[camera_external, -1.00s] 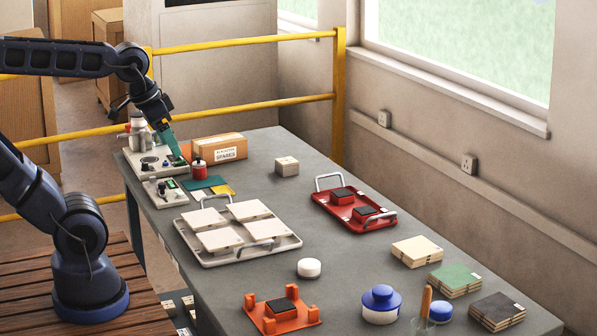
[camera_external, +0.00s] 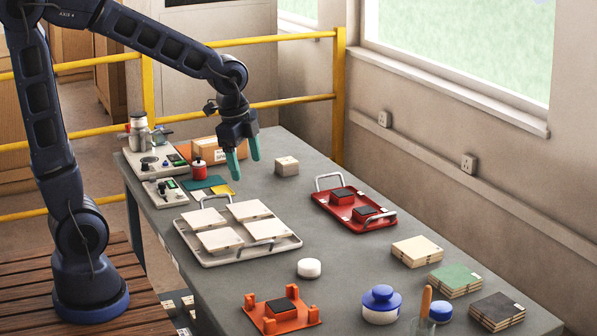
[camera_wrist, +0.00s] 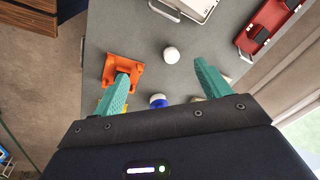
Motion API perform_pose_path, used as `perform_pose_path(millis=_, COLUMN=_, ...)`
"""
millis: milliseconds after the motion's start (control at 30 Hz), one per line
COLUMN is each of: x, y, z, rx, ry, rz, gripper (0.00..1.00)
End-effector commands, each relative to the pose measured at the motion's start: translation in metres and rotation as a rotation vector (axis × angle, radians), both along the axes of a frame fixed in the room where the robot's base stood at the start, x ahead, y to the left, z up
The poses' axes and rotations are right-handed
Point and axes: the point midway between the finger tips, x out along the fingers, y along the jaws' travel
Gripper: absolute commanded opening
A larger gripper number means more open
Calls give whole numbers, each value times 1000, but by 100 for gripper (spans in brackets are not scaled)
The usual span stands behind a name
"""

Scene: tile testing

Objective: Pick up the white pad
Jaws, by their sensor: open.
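The white pad (camera_external: 309,268), a small round white puck, lies on the grey table between the beige tray and the orange fixture. It also shows in the wrist view (camera_wrist: 171,55), between and slightly beyond my fingertips. My gripper (camera_external: 245,167) is open and empty, with its two green fingers spread and pointing down. It hangs above the far half of the table, near the beige tray's far edge and well apart from the pad. Both fingers show in the wrist view.
The beige tray (camera_external: 199,258) carries several pale tiles. A red tray (camera_external: 325,205) with black-topped blocks stands to its right. An orange fixture (camera_external: 283,314) and a blue-lidded jar (camera_external: 381,304) flank the pad's near side. Tile stacks (camera_external: 417,251) line the right edge.

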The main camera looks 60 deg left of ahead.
Motion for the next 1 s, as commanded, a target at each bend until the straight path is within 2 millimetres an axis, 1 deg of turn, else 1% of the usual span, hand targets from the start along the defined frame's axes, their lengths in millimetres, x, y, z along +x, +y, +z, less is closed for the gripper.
perform_pose_path(millis=33, x=11, y=-3, z=-9, rx=5, ry=18, rz=-48, gripper=76)
perform_pose_path(millis=200, x=43, y=-14, z=-38, rx=16, ry=59, rz=-238, gripper=76)
perform_pose_path(millis=367, x=72, y=-25, z=-69, rx=15, ry=93, rz=-416, gripper=76)
perform_pose_path(millis=600, x=108, y=-41, z=-120, rx=-7, ry=131, rz=-673, gripper=76)
perform_pose_path(millis=700, x=119, y=-48, z=-138, rx=-19, ry=139, rz=-760, gripper=76)
perform_pose_path(millis=800, x=126, y=-52, z=-151, rx=-28, ry=141, rz=-820, gripper=76)
perform_pose_path(millis=1000, x=131, y=-56, z=-165, rx=-36, ry=145, rz=-870, gripper=76)
